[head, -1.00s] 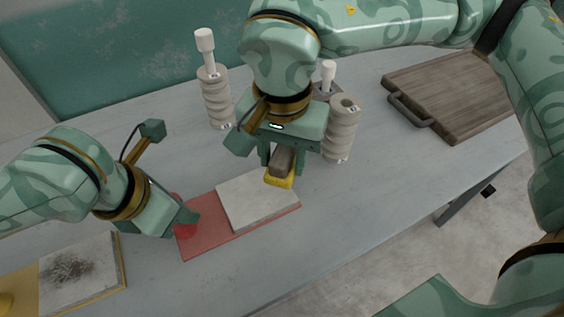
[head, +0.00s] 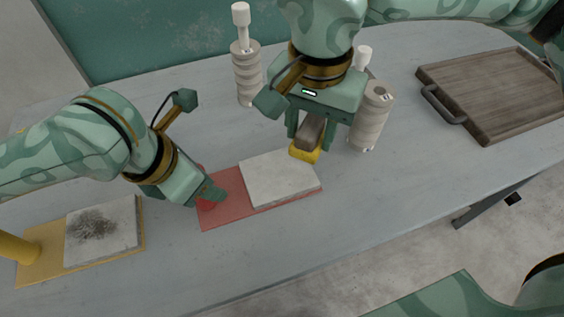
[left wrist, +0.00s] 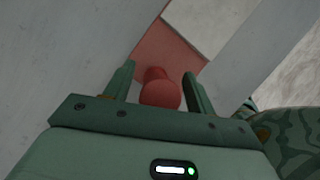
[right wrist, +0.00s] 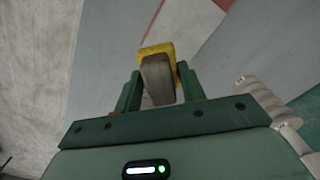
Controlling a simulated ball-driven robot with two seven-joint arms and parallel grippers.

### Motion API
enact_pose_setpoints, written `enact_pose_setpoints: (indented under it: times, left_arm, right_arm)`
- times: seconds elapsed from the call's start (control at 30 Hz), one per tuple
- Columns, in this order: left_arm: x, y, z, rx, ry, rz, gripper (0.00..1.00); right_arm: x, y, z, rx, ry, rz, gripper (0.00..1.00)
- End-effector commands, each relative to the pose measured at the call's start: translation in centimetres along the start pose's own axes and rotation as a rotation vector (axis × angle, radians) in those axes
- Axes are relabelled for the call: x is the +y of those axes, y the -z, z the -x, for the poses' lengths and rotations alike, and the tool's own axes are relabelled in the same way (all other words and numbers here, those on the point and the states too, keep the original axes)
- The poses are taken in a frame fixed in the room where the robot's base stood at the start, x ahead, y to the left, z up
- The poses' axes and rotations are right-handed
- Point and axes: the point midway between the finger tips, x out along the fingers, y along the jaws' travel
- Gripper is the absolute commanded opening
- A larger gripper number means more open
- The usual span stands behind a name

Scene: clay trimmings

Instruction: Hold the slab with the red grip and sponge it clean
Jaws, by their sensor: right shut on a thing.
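A pale slab (head: 278,180) lies on a red board (head: 240,212) in the middle of the table; no dark smudge shows on it. The board's red grip, a round knob (left wrist: 160,92), stands at its left end. My left gripper (left wrist: 158,82) is open, its fingers on either side of the knob with small gaps. My right gripper (right wrist: 158,82) is shut on the brown-grey handle (right wrist: 158,80) of a yellow sponge (head: 304,154). The sponge is at the slab's far right corner; I cannot tell whether it touches.
A second slab with a dark smudge (head: 95,226) lies on a yellow board (head: 40,264) with a yellow grip (head: 18,249) at the left. Ringed posts (head: 247,75) (head: 371,115) stand behind. A wooden board (head: 490,90) with a dark handle lies at the right. The front table strip is clear.

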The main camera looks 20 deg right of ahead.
Motion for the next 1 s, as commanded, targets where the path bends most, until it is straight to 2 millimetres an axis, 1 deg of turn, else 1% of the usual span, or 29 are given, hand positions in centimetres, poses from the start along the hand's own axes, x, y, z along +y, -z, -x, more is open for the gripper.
enact_pose_setpoints:
  times: [0.17,0.27,0.37,0.5,0.6,0.7,0.83,1.0]
  left_arm:
    - [0.0,0.0,0.3,-0.001,-0.001,0.000,0.55]
    - [0.1,-0.1,1.3,-0.003,-0.003,0.000,0.55]
    - [0.1,-0.1,3.4,-0.004,-0.005,-0.002,0.55]
    - [0.2,-0.1,6.8,-0.003,-0.006,-0.001,0.55]
    - [0.1,-0.1,8.9,-0.003,-0.004,0.000,0.55]
    - [0.1,-0.1,10.5,-0.001,-0.004,0.000,0.55]
    - [0.1,0.0,11.7,-0.001,-0.001,0.000,0.55]
    - [0.0,0.0,12.0,0.000,0.001,0.000,0.55]
  right_arm:
    - [0.0,0.0,0.0,0.000,0.000,0.000,0.13]
    - [0.0,0.0,0.0,0.000,0.000,0.000,0.13]
    - [0.0,0.0,0.0,0.000,0.000,0.000,0.13]
    - [0.0,0.0,0.0,0.000,0.000,0.000,0.13]
    - [0.0,0.0,0.0,0.000,0.000,0.000,0.13]
    - [0.0,0.0,0.0,0.000,0.000,0.000,0.13]
    - [0.0,0.0,0.0,0.000,0.000,0.000,0.13]
    - [0.0,0.0,0.0,0.000,0.000,0.000,0.13]
